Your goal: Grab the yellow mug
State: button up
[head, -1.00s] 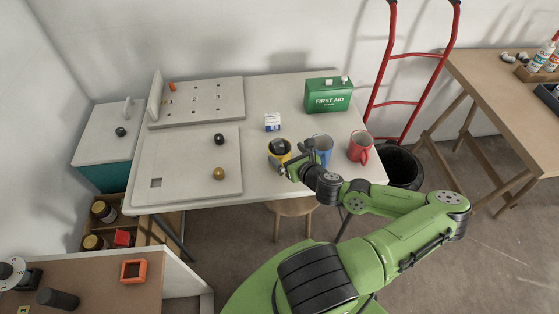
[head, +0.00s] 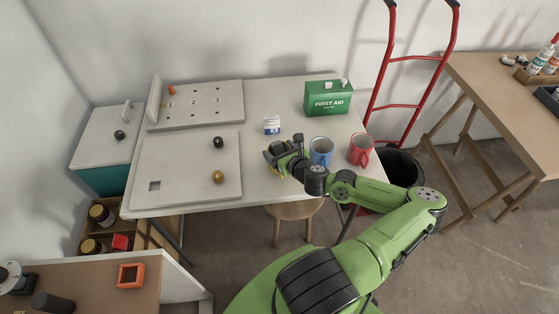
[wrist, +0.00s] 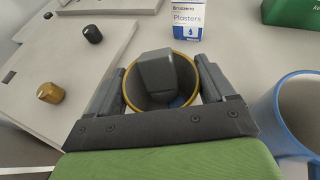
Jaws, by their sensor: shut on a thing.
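The yellow mug (wrist: 140,101) is seen from above in the wrist view, with its round yellow rim between the two dark fingers of my gripper (wrist: 168,78). The gripper is shut on it, one finger on each side. A grey block-like shape shows over the mug's mouth; I cannot tell what it is. In the head view my gripper (head: 280,152) covers most of the mug, and only a sliver of yellow shows at its left. I cannot tell whether the mug touches the table.
A blue mug (head: 321,152) stands close right of my gripper, with a red mug (head: 361,150) beyond it. A plasters box (head: 272,125) and a green first aid box (head: 328,98) stand behind. A pale board (head: 195,190) with two knobs lies left. The table's (head: 250,194) front edge is near.

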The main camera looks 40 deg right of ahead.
jog(key=shift+c, duration=1.4)
